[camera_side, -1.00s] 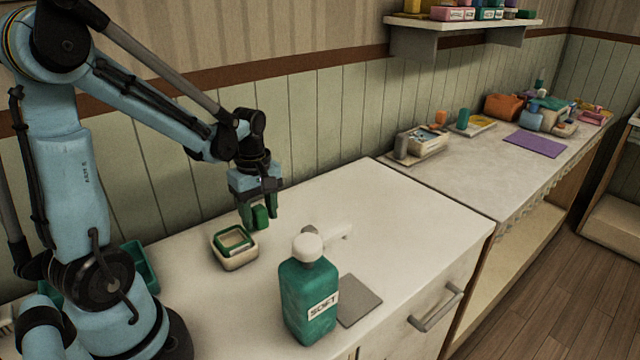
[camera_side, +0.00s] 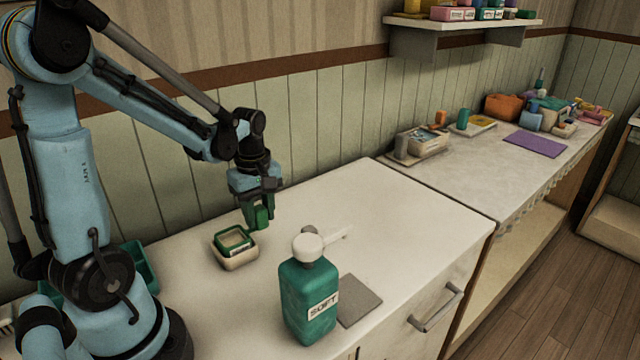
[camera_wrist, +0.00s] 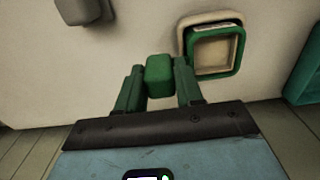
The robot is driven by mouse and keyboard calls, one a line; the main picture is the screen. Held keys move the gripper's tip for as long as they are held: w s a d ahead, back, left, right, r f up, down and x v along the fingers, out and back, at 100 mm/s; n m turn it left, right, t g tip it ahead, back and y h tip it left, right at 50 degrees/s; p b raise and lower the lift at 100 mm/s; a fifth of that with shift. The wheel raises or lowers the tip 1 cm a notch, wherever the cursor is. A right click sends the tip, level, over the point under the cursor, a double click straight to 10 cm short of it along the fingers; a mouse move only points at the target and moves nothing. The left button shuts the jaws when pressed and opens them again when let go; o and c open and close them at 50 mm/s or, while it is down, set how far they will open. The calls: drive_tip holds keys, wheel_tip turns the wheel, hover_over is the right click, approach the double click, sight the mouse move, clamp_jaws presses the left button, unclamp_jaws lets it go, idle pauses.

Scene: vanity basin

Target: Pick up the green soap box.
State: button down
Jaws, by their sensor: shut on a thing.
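The green soap box (camera_side: 262,220) is a small green block at the back of the white counter, close to the wall panelling. My gripper (camera_side: 257,214) points down over it with its green fingers closed on its sides. The wrist view shows the box (camera_wrist: 159,74) held between the two fingers of my gripper (camera_wrist: 159,84). The fingers hide part of its sides. I cannot tell whether its base touches the counter.
A cream dish with a green square frame (camera_side: 235,235) stands just beside my gripper. A green SOFT bottle (camera_side: 309,300) with a white pump stands in front, by a grey pad (camera_side: 360,300). The counter's right part (camera_side: 410,215) is clear.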

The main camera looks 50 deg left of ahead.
drive_tip(key=shift+r, duration=0.15)
drive_tip(key=shift+r, duration=1.85)
drive_tip(key=c, duration=1.3)
unclamp_jaws()
clamp_jaws()
